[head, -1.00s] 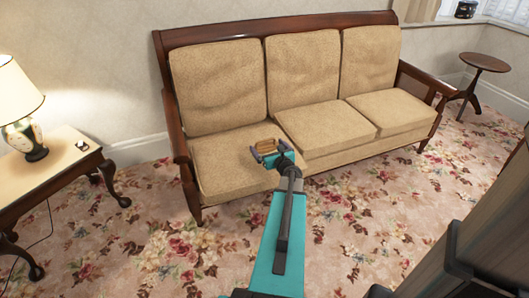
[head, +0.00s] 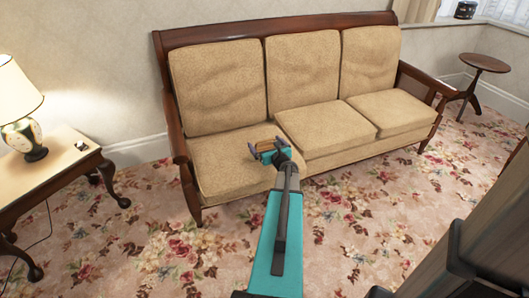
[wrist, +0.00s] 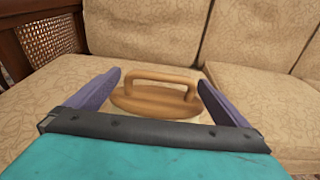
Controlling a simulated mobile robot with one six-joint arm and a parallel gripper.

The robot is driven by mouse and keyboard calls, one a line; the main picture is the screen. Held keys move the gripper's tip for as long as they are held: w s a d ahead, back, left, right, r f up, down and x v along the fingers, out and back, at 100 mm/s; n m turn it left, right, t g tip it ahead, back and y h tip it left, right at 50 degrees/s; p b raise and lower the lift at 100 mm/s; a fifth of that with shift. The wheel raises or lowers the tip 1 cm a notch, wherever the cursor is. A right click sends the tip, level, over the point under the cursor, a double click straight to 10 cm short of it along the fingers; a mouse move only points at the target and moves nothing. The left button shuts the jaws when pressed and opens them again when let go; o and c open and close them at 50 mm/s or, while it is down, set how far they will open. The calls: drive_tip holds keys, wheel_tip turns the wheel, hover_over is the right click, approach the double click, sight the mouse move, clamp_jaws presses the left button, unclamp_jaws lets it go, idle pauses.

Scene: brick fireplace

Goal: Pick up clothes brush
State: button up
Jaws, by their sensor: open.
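The clothes brush (wrist: 160,98) is a light wooden piece with an arched handle on top. In the wrist view it sits upright on the sofa's left seat cushion, handle up, between the two purple fingers of my gripper (wrist: 160,92). The fingers stand apart on either side of it, with a gap at least on the left. Its lower front edge is hidden behind my gripper's dark bar. In the head view my gripper (head: 266,148) is over the left cushion, and the brush (head: 268,145) shows only as a small brown patch there.
The wooden-framed sofa (head: 355,119) has tan cushions, with backrests behind the brush and a woven armrest (wrist: 45,38) to the left. A side table (head: 50,168) with a lamp (head: 25,135) stands left. A small round table (head: 484,62) stands right. Flowered carpet lies in front.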

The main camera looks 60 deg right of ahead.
drive_tip(key=c, duration=1.2)
drive_tip(key=shift+r, duration=0.15)
drive_tip(key=shift+r+p, duration=0.35)
drive_tip(key=shift+r, duration=0.25)
wheel_tip(320, 180, up, 2)
drive_tip(key=shift+r+p, duration=0.2)
drive_tip(key=shift+p, duration=0.25)
drive_tip(key=s+a, duration=0.1)
drive_tip(key=s, duration=0.4)
drive_tip(key=s+a+p, duration=0.1)
drive_tip(key=s+a, duration=0.1)
drive_tip(key=s, duration=0.3)
drive_tip(key=s+a+r, duration=0.1)
drive_tip(key=s+a, duration=0.1)
drive_tip(key=s, duration=0.3)
drive_tip(key=shift+s+a, duration=0.1)
drive_tip(key=shift+a, duration=0.05)
